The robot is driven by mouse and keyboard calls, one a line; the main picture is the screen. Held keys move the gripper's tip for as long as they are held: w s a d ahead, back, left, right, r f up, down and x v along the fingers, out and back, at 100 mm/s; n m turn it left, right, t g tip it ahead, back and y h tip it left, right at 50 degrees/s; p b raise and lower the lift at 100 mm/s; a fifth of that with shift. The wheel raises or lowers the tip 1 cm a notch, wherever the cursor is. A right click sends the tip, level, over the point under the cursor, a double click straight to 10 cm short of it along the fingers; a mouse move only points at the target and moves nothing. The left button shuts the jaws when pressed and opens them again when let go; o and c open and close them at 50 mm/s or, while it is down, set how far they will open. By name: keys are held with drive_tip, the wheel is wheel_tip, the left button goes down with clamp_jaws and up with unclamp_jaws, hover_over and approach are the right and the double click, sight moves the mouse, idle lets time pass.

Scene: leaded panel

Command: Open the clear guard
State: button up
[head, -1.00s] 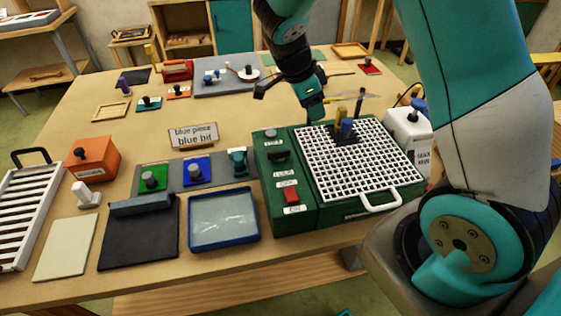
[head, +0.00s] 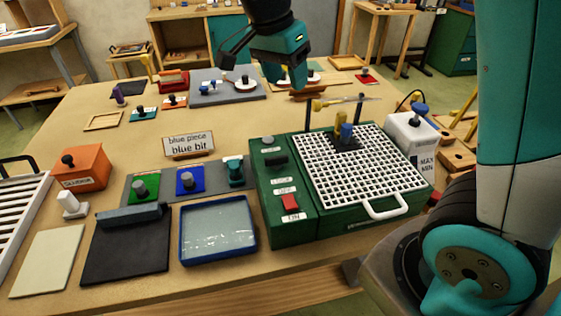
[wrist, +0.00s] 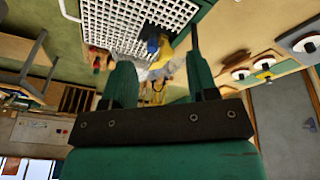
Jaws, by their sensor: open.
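The clear guard (head: 347,101) is a thin, see-through piece above the back of the green grinder (head: 312,222), near two dark upright posts. Its outline is faint, and I cannot tell its exact tilt. In the wrist view a pale see-through patch, seemingly the guard, lies beyond my fingers, close to the white grid. A blue bit (head: 346,134) and a yellow piece (head: 340,120) stand on a dark patch at the grid's back. My gripper (head: 264,68) is open and empty, above and behind the grinder, left of the guard. It also shows in the wrist view (wrist: 160,78).
A white bottle (head: 410,136) stands right of the grinder. A blue-rimmed tray (head: 184,259) and a black mat (head: 125,255) lie to its left. A sign (head: 188,144) reads "blue piece, blue bit".

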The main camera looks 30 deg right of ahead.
drive_tip(key=s+a+f+n+y+b, duration=0.2)
drive_tip(key=s+a+f+n, duration=0.1)
drive_tip(key=s+n, duration=0.3)
drive_tip(key=s+a+f+n+t+y+b, duration=0.1)
drive_tip(key=s+a+f+n+y+b, duration=0.1)
drive_tip(key=s+a+n, duration=0.3)
drive_tip(key=s+f+n, duration=0.1)
drive_tip(key=n, duration=0.2)
drive_tip(key=shift+s+a+f+n+y+b, duration=0.15)
drive_tip(key=shift+s+a+n+y+b, duration=0.15)
drive_tip(key=shift+n+b, duration=0.1)
drive_tip(key=shift+c, duration=0.2)
